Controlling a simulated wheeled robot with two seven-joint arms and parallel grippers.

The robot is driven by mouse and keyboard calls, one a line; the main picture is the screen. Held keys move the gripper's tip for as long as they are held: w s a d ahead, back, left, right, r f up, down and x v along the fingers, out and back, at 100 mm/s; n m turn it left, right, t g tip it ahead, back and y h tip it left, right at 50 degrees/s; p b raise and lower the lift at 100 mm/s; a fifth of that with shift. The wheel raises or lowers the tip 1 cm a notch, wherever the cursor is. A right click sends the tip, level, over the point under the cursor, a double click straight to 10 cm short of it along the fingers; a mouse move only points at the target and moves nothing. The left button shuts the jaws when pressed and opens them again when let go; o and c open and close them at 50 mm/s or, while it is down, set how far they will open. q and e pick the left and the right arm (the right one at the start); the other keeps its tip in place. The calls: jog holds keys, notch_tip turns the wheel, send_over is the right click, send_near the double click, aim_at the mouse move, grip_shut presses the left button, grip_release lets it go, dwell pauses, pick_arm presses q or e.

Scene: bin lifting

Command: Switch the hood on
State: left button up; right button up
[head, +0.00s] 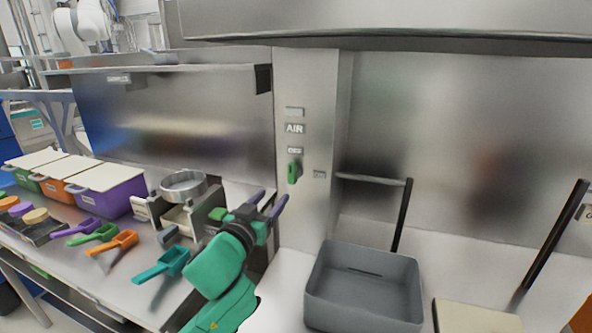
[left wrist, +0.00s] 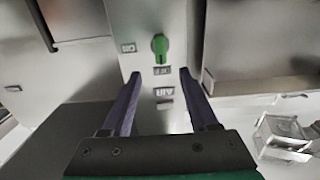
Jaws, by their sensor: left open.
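The hood switch is a green knob (head: 294,172) on a steel post (head: 313,120). An AIR label and an OFF label sit above it, and another small label is to its right. The knob stands upright, its narrow end toward the OFF label; it also shows in the left wrist view (left wrist: 159,47). My left gripper (head: 270,198) is open and empty, below and left of the knob in the head view. In the left wrist view its fingers (left wrist: 160,74) point at the post, with the knob beyond the tips and between their lines. My right gripper is not in view.
A steel hood edge (head: 390,40) runs overhead. A grey bin (head: 364,310) stands right of the post, near a bar (head: 370,180). Left are a metal device (head: 184,184), colored scoops (head: 118,240) and lidded bins (head: 112,198). The space before the knob looks clear.

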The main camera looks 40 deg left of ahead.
pick_arm(q)
jog(key=p, duration=0.1)
send_near(291, 174)
jog(key=w, duration=0.1)
jog(key=p+x, duration=0.1)
jog(key=x, duration=0.7)
jog(key=shift+w+a+r, duration=0.1)
jog(key=shift+a+r, duration=0.05)
jog(key=shift+a, duration=0.1)
jog(key=shift+c, duration=0.6)
grip_shut()
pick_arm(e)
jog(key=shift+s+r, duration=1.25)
